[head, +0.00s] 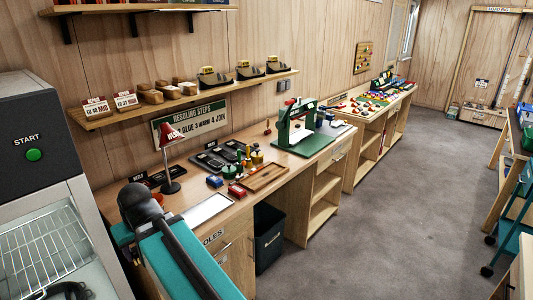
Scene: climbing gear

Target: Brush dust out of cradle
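No part is labelled as the cradle. The green frame (297,122) on a flat green base on the long workbench may hold it; a white piece shows at its right side. Dust is too small to make out. A small brown upright item (267,127) stands behind the bench's middle, and I cannot tell whether it is a brush. A teal and black part in the lower left looks like my own arm. My gripper's fingers do not show.
The workbench (225,190) also carries a red lamp (171,140), a wooden tray (264,178), jars and small red and blue boxes. A grey cabinet (40,130) with a START button stands at left. A dark bin (269,238) stands under the bench.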

